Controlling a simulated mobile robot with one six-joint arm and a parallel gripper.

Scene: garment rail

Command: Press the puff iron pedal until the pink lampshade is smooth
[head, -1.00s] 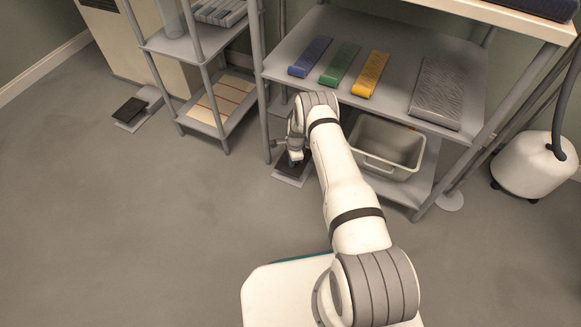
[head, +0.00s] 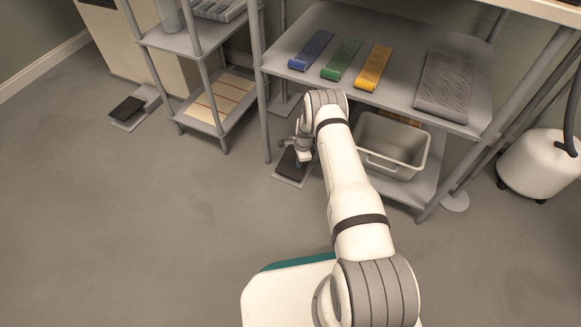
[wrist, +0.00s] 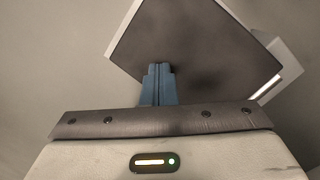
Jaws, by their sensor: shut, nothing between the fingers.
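A floor pedal with a dark pad (head: 291,166) on a light grey plate lies in front of the middle shelf unit. My gripper (head: 304,158) is low over its right part, partly hidden by my arm. In the wrist view my blue fingers (wrist: 158,83) are together and empty, with their tips over the near part of the dark pad (wrist: 205,45). I cannot tell whether they touch it. A second dark pedal (head: 127,109) lies on the floor at the left, by a cream cabinet. The pink lampshade is not in view, and which pedal belongs to the puff iron does not show.
The shelf unit (head: 385,70) holds blue, green and yellow strips and a grey block (head: 444,86), with a grey bin (head: 392,146) below. A smaller rack (head: 196,45) stands left, a white tank (head: 540,165) right.

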